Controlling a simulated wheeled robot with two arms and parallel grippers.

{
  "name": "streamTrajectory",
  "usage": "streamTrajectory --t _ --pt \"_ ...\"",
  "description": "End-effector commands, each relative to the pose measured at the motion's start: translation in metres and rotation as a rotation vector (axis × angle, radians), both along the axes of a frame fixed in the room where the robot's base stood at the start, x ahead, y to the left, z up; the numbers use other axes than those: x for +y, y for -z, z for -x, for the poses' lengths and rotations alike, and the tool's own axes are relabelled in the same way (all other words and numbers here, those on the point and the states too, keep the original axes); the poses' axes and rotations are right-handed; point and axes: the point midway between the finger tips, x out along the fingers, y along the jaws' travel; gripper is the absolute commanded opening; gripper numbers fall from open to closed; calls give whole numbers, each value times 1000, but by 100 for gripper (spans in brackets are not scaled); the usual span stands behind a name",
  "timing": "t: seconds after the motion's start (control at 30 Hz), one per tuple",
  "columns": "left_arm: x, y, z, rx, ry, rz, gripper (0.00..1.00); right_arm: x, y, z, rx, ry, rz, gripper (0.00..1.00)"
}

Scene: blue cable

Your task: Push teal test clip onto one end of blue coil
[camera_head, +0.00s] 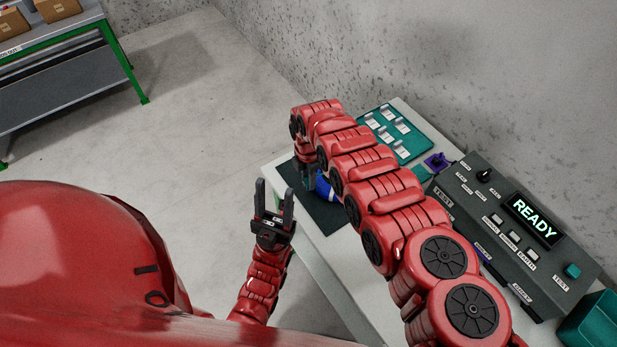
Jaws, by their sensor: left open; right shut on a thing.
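The blue coil (325,187) lies on a dark mat (322,213) on the workbench, mostly hidden behind my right arm. My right gripper (307,181) points down just left of the coil, over the mat. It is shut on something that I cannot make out. The teal test clip cannot be told for certain; a small teal piece (420,175) shows right of my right arm. My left gripper (274,187) is open and empty, fingers pointing away, by the bench's left edge.
A grey test unit (515,232) reading READY stands right. A teal bin (592,325) is at lower right. Open floor lies left.

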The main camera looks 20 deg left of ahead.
Motion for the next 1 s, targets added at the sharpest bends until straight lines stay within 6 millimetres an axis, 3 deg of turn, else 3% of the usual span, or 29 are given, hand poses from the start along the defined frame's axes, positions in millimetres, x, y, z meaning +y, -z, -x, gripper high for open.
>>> streamTrajectory --t 1.0 --pt "0 12 0 0 0 0 50 -1 5 -1 0 1 0 0"
